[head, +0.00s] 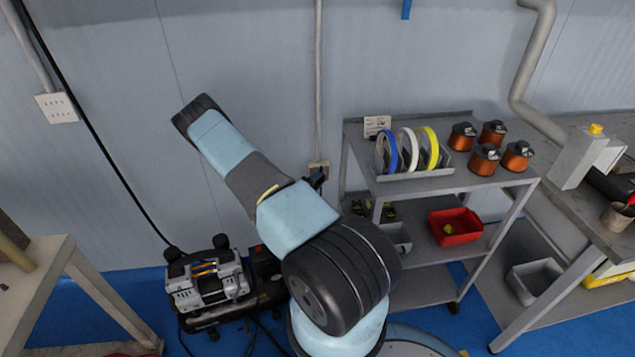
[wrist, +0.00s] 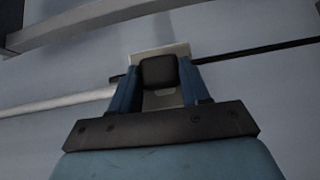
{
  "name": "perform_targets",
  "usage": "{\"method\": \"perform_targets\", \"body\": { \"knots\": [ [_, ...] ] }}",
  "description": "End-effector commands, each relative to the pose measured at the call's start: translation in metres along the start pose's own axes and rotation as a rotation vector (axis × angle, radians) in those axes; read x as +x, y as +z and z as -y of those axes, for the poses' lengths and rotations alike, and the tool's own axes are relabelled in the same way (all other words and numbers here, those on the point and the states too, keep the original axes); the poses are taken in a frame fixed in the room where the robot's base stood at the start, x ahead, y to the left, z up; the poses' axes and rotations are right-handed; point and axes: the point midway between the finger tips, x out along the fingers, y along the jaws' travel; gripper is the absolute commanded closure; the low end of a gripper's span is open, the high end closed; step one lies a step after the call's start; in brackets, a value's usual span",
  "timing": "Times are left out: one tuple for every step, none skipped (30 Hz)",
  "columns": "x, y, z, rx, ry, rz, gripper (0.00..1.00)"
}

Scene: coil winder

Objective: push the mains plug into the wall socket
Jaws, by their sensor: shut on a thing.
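In the wrist view my gripper (wrist: 159,70) has its two blue fingers shut on the black mains plug (wrist: 158,73). The plug's blocky body sits between the fingertips. Behind it is a pale wall socket plate (wrist: 174,50), mostly covered by the plug, with a strip showing above and a part below. I cannot tell whether the plug touches the plate. In the head view the socket (head: 318,167) is on the wall at the foot of a vertical conduit. Only a small dark part of my gripper end shows just below it, behind my arm; the plug cannot be made out there.
A grey shelf trolley (head: 455,180) with tape rolls and copper coils stands right of the socket. A compressor (head: 208,280) sits on the floor below left. Another white socket plate (head: 56,107) is on the wall at far left. A workbench (head: 600,215) stands at right.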

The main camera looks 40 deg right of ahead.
Motion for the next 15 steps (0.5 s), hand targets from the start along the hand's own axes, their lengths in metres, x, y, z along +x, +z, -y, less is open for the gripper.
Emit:
{"method": "perform_targets", "body": {
  "knots": [
    [0.0005,-0.0002,0.0,0.0,0.0,0.0,0.78],
    [0.0007,-0.0004,0.0,0.0,0.0,0.0,0.78],
    [0.001,-0.0006,0.0,0.0,0.0,0.0,0.78],
    [0.0012,-0.0008,0.0,0.0,0.0,0.0,0.78],
    [0.0014,-0.0009,0.0,0.0,0.0,0.001,0.78],
    [0.0017,-0.0012,0.0,0.0,0.0,0.001,0.78],
    [0.0019,-0.0014,0.0001,0.0,0.0,0.001,0.78],
    [0.0021,-0.0015,0.0001,0.0,0.0,0.001,0.78],
    [0.0024,-0.0018,0.0001,0.0,0.0,0.001,0.78],
    [0.0026,-0.002,0.0001,0.0,0.0,0.001,0.78],
    [0.0028,-0.0022,0.0001,0.0,0.0,0.001,0.78],
    [0.0031,-0.0025,0.0001,0.0,0.0,0.001,0.78],
    [0.0033,-0.0027,0.0002,0.0,0.0,0.001,0.78],
    [0.0035,-0.0029,0.0001,0.0,0.0,0.001,0.78],
    [0.0038,-0.0031,0.0002,0.0,0.0,0.001,0.78]
  ]
}}
